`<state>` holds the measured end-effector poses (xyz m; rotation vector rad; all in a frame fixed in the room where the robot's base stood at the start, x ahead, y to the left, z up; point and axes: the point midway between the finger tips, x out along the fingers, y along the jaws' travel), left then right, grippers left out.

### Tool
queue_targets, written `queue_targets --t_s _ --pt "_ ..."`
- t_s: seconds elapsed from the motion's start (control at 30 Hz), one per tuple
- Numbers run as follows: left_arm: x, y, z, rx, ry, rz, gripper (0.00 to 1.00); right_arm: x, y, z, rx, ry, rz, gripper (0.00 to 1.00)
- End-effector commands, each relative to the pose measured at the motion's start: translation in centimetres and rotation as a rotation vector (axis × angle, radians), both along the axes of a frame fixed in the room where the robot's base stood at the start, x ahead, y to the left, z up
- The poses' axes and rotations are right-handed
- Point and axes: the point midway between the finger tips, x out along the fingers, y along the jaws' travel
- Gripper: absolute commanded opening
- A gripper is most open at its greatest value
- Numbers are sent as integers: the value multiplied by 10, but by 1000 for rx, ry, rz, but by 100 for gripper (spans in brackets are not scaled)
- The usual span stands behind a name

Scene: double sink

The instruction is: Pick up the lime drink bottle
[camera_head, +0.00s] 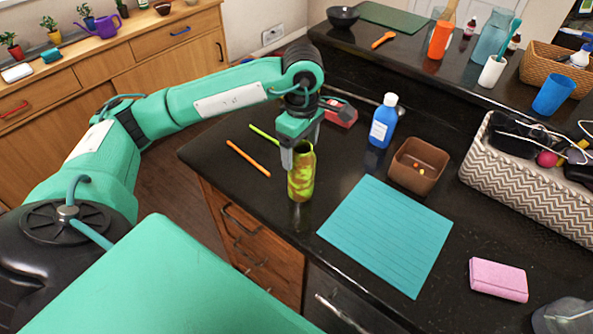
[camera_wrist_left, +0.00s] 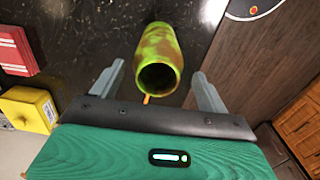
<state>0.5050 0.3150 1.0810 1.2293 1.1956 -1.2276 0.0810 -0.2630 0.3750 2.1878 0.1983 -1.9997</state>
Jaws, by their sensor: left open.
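The lime drink bottle (camera_head: 301,178), mottled lime green and brown, stands upright on the dark counter near its left front edge. My left gripper (camera_head: 302,150) is open above and around its upper part in the head view. In the left wrist view the bottle (camera_wrist_left: 160,42) lies between the two spread fingers (camera_wrist_left: 158,75), with a gap on each side, and its round dark top faces the camera. The gripper hides part of the bottle's top in the head view. My right gripper does not show.
An orange stick (camera_head: 248,158) and a green stick (camera_head: 264,135) lie left of the bottle. A blue bottle (camera_head: 383,122), brown bowl (camera_head: 419,165) and teal mat (camera_head: 388,235) are to the right. A yellow block (camera_wrist_left: 30,108) shows in the wrist view.

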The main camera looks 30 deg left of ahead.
Motion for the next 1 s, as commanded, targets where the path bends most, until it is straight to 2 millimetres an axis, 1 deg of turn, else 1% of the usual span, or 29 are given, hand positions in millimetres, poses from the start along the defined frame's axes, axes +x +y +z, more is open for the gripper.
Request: queue_targets --t_s 0.17,0.3,0.43,0.53,0.73,0.77,0.8,1.0 --pt "1 0 -10 -1 3 0 77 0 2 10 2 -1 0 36" --pt "2 -1 -29 -1 6 1 77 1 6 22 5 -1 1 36" --pt "2 -1 -47 -1 3 1 77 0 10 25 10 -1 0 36" --pt "3 0 -53 0 2 0 77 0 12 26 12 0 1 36" --pt "3 -1 -54 -1 1 0 77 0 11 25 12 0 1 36" --pt "3 -1 -54 -1 1 0 74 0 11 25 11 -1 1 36" --pt "3 -1 -54 -1 1 0 66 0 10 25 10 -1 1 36" --pt "3 -1 -54 -1 0 0 28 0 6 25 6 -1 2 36"
